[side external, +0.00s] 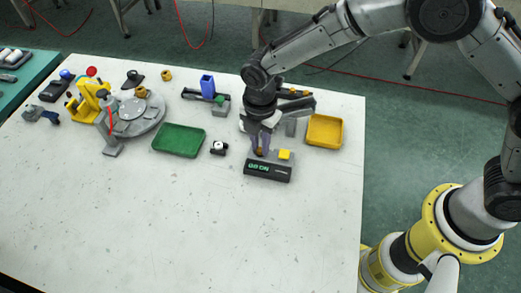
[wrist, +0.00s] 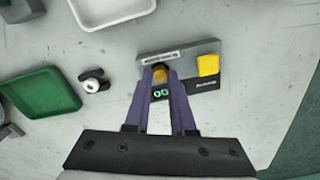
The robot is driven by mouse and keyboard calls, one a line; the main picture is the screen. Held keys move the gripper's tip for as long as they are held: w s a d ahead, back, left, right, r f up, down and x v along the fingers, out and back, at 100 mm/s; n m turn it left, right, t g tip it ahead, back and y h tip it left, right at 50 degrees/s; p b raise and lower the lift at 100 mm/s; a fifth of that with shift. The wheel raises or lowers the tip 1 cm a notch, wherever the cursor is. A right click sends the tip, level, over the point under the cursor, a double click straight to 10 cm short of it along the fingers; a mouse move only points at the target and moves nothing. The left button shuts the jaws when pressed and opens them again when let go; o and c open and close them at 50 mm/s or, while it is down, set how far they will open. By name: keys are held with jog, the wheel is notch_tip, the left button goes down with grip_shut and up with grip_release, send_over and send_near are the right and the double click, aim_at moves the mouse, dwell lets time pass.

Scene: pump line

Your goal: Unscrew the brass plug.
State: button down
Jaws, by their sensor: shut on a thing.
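The brass plug (wrist: 160,74) is at the left part of a small grey device with a black front (wrist: 200,88) and a green lit display. In the side view the device (side external: 268,173) stands on the white table, and a bit of the brass (side external: 260,152) shows between my fingertips. My gripper (side external: 261,150) points down over the device with its purple fingers shut on the plug. In the wrist view the fingers (wrist: 160,78) sit on both sides of the plug. The plug's lower end is hidden, so I cannot tell how far it sits in the device.
A yellow block (side external: 285,154) is on the device beside the plug. A small black-and-white part (side external: 218,148) and a green tray (side external: 179,140) lie to the left. A yellow tray (side external: 324,131) is to the right. The table front is clear.

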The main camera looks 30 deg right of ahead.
jog(key=c, duration=1)
grip_release()
jog(key=shift+o, duration=0.2)
jog(key=shift+r, duration=0.1)
jog(key=shift+r, duration=2.2)
